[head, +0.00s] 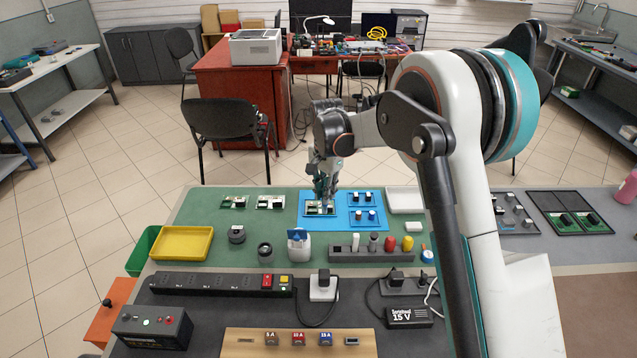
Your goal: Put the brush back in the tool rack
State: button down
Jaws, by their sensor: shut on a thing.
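My gripper (325,197) points down over the blue mat at the back of the green worktop. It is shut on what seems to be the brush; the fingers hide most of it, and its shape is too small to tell. Its tip is at or just above a small green circuit board (314,210) on the mat; I cannot tell if they touch. The tool rack (345,257) is a long grey block in front of the mat and a little right. Several upright tools with white, grey, red and yellow handles stand in it. Its left end looks free of tools.
A yellow tray (183,243) lies at the left, and a white tray (405,200) is right of the blue mat (343,222). A power strip (222,284) lies in front.

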jog(key=s+d+r+n, duration=0.1)
jog(key=s+d, duration=0.3)
jog(key=s, duration=0.7)
jog(key=shift+w+a+f+b, duration=0.15)
jog(key=shift+f+b, duration=0.35)
jog(key=shift+f, duration=0.5)
jog(key=shift+w+a+f+b, duration=0.1)
jog(key=shift+f+b, duration=0.35)
jog(key=shift+f, duration=0.5)
jog(key=shift+f+b, duration=0.2)
jog(key=shift+b, duration=0.1)
jog(key=shift+f+b, duration=0.8)
jog(key=shift+f, duration=0.3)
jog(key=shift+f, duration=0.15)
jog(key=shift+f+b, duration=0.6)
jog(key=shift+f, duration=0.1)
jog(key=shift+f, duration=0.1)
